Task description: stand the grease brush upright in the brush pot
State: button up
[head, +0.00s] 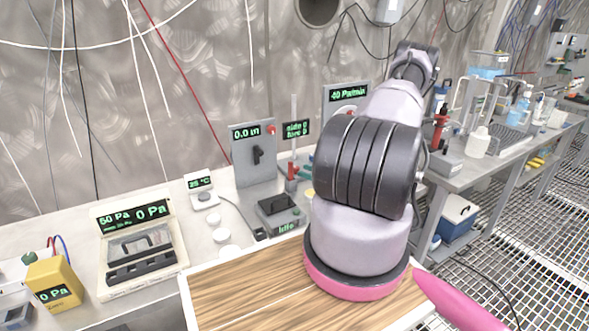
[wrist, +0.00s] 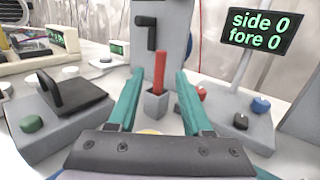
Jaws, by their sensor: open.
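The grease brush shows as a red handle (wrist: 160,72) standing nearly upright in the small grey square brush pot (wrist: 156,104) in the wrist view. Its lower end is hidden inside the pot. My gripper (wrist: 158,76) is open, with one teal finger on each side of the handle and a gap between each finger and the brush. It holds nothing. In the head view my arm covers much of the bench around the gripper, and the pot cannot be made out there.
A grey panel with a black lever (wrist: 147,30) stands behind the pot. A grey box with a black handle (wrist: 70,90) is at left, and a console with a "side 0 fore 0" display (wrist: 258,30) at right. A wooden board (head: 235,290) lies in front.

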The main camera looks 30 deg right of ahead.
jog(key=shift+v, duration=1)
jog(key=s+a+r+n+g, duration=0.1)
jog(key=a+r+n+g, duration=0.65)
jog(key=r, duration=0.45)
jog(key=s+a+r+n+g, duration=0.2)
jog(key=a+r+n+g, duration=0.5)
jog(key=r, duration=0.5)
jog(key=s+a+r+n+t+h, duration=0.3)
jog(key=s+r+n+h, duration=0.1)
jog(key=s+r, duration=0.3)
jog(key=s+a+r+n+t+h, duration=0.4)
jog(key=s+r, duration=0.3)
jog(key=r, duration=0.5)
jog(key=shift+n+h, duration=0.7)
jog(key=shift+n, duration=0.15)
jog(key=shift+s+r, duration=0.1)
jog(key=shift+s, duration=0.05)
